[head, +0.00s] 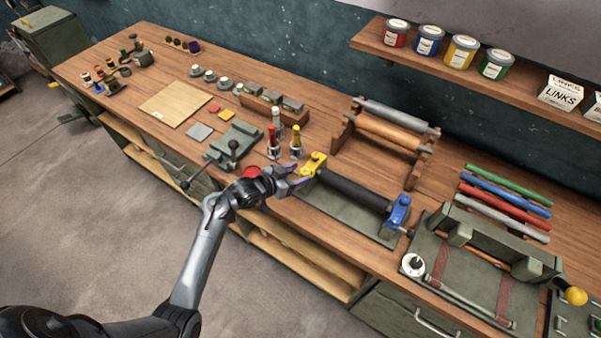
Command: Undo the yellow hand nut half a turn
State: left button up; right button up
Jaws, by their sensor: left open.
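The yellow hand nut (314,161) appears as part of the yellow fitting at the left end of a dark roller (354,189); its exact outline is too small to tell. A blue fitting (399,210) is at the roller's right end. My left gripper (292,180) is open, just left of the yellow fitting, its fingers pointing toward it. Whether the fingers touch the nut cannot be told. My right gripper is not in view.
Red and yellow bottles (296,142) stand close behind my left gripper. A green vise (235,146) is to the left, a wooden roller rack (388,133) behind. At right are colored rods (505,198) and a green press with a yellow ball knob (575,296).

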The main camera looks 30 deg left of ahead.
pick_arm(q)
jog(key=shift+x, duration=0.85)
jog(key=c, duration=1)
jog(key=shift+c, duration=0.2)
jog(key=shift+y, duration=0.3)
